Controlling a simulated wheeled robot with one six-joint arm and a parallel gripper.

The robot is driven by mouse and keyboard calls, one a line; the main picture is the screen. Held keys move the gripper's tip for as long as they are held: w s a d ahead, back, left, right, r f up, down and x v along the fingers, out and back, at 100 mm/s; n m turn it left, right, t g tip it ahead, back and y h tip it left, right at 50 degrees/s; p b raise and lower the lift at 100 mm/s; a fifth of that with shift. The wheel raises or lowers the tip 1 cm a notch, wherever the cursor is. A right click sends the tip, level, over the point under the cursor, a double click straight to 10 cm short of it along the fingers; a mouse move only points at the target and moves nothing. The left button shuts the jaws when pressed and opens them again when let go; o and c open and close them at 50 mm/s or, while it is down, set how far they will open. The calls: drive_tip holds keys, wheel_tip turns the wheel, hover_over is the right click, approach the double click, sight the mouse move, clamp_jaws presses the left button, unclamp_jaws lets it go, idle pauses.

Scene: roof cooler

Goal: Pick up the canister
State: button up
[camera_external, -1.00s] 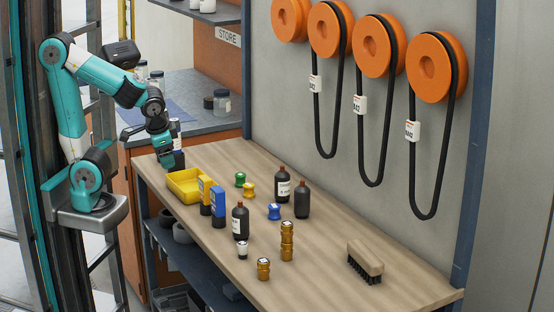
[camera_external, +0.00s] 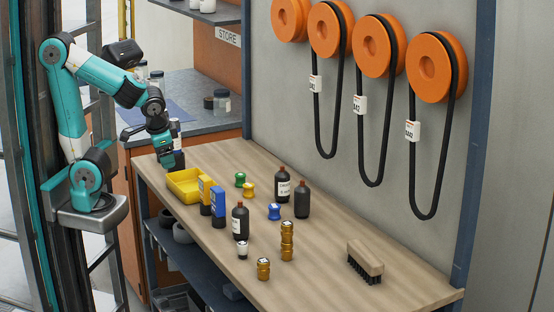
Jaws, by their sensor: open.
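My gripper (camera_external: 166,158) hangs fingers down at the back left end of the wooden bench, just behind the yellow tray (camera_external: 183,185). It is open. A dark object shows right beside the fingers; I cannot tell whether it is between them. No item is plainly marked as the canister. Dark labelled bottles stand upright on the bench: one at the front (camera_external: 240,221), one at the back (camera_external: 283,184) and one to its right (camera_external: 302,199). All three are well apart from my gripper.
Small green, yellow and blue knobs, brass pieces (camera_external: 287,240) and a brush (camera_external: 365,262) are spread over the wooden bench (camera_external: 330,270). Orange reels with hanging black hoses (camera_external: 435,67) line the wall. The bench's right front is mostly clear.

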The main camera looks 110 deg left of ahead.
drive_tip(key=shift+o, duration=0.4)
drive_tip(key=m+p, duration=0.6)
drive_tip(key=m, duration=1.9)
hover_over(240, 206)
drive_tip(key=d, duration=0.4)
drive_tip(key=shift+h, duration=0.4)
drive_tip(key=p+x, duration=0.1)
drive_tip(key=x, duration=0.9)
drive_tip(key=shift+a+f, duration=0.25)
drive_tip(key=shift+p+x, duration=0.6)
drive_tip(key=shift+x, duration=2.1)
drive_tip(key=c, duration=1.2)
drive_tip(key=shift+o, duration=0.2)
drive_tip(key=shift+a, duration=0.1)
